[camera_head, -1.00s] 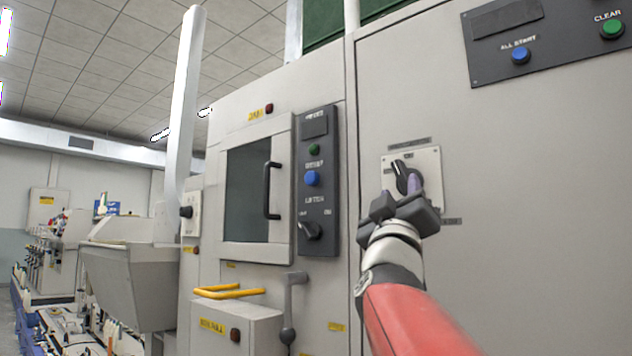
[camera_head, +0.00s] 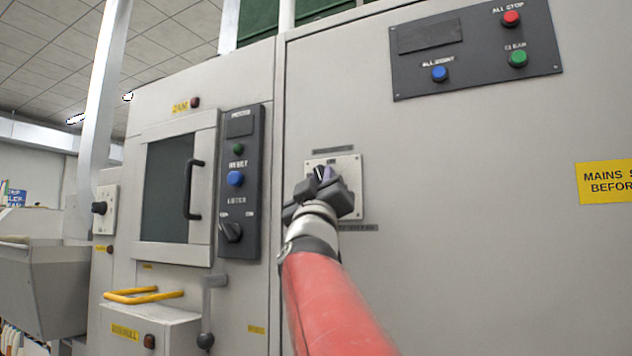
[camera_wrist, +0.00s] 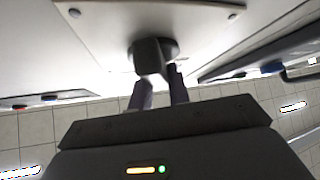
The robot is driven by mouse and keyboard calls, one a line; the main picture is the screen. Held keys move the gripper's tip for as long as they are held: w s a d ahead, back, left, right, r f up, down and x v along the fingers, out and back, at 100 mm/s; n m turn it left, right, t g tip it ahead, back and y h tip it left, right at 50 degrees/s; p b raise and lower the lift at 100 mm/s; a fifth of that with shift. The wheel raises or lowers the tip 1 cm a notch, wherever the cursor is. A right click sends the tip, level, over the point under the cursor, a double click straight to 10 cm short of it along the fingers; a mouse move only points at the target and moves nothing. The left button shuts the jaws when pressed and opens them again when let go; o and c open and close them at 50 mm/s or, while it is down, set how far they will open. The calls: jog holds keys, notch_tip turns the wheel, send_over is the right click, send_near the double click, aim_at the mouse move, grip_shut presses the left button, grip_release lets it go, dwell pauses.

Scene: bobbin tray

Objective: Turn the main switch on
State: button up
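The main switch (camera_head: 318,173) is a black rotary knob on a pale square plate (camera_head: 352,181) screwed to the grey cabinet. My gripper (camera_head: 325,176) is right at the knob and hides its lower part. In the wrist view the black knob (camera_wrist: 153,54) stands out from the plate (camera_wrist: 105,28), at the tips of my two dark fingers (camera_wrist: 162,84). The fingers are a small gap apart, with the knob's end at or between them. Whether they press on the knob is not clear. The plate's lettering is too small to read.
A dark panel (camera_head: 420,75) with red, green and blue buttons is above right. A yellow warning label (camera_head: 605,182) is at right. To the left are a dark control strip (camera_head: 239,195), a door with a black handle (camera_head: 188,190) and a yellow rail (camera_head: 144,295).

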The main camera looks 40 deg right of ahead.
grip_shut()
jog(key=m+g+h, duration=0.1)
jog(key=m, duration=0.1)
jog(key=m+g+h, duration=0.2)
jog(key=m, duration=0.1)
jog(key=shift+s+m+g+h+p, duration=0.15)
jog(key=shift+m+g+h, duration=0.6)
jog(key=shift+m+g, duration=0.6)
jog(key=shift+m+g+h+p, duration=0.15)
jog(key=shift+m+g+h, duration=0.6)
jog(key=shift+m+g, duration=0.6)
jog(key=shift+t, duration=0.4)
jog(key=o, duration=0.7)
grip_release()
jog(key=shift+o, duration=0.2)
jog(key=b+v, duration=0.2)
jog(key=v, duration=0.5)
jog(key=shift+a+f, duration=0.25)
jog(key=shift+a, duration=0.05)
